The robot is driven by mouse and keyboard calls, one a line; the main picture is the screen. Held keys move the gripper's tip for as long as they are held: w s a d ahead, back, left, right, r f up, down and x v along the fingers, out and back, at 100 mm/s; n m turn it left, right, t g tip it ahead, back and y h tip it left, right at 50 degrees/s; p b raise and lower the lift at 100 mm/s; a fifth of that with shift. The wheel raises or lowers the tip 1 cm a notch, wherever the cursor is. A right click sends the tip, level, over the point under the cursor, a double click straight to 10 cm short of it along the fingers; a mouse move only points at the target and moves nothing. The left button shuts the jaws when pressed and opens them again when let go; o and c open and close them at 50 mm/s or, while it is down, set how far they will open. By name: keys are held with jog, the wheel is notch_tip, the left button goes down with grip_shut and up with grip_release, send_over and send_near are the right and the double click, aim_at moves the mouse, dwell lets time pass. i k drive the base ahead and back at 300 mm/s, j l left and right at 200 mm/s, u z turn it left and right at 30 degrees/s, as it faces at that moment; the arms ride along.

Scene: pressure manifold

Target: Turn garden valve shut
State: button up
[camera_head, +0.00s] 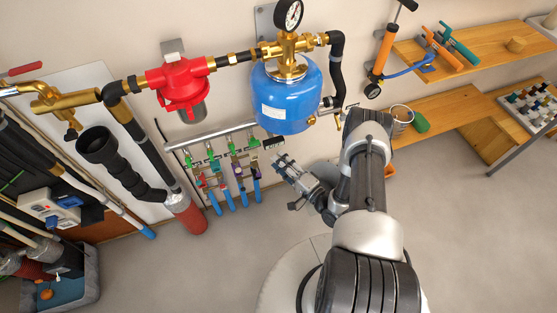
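A manifold (203,136) runs along the wall left of centre, below the red filter and the blue tank. Several small valves with green parts (188,158) hang from it, with red and purple parts and blue pipe ends (213,203) lower down. Any labels are too small to read, so I cannot tell which valve is the garden one. My gripper (278,161) is just right of the rightmost valve in the picture, apparently apart from it. It looks empty. Its finger gap is too small to judge.
The blue pressure tank (287,95) with a gauge (288,14) is above my gripper. The red filter (181,80) and black pipes (125,112) are to the left. Wooden shelves (480,50) are at the right. The floor (480,240) at the lower right is clear.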

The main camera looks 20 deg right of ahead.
aim_at(210, 153)
jog(key=k+l, duration=0.3)
jog(key=k, duration=0.15)
jog(key=k+l, duration=0.25)
jog(key=k, duration=0.2)
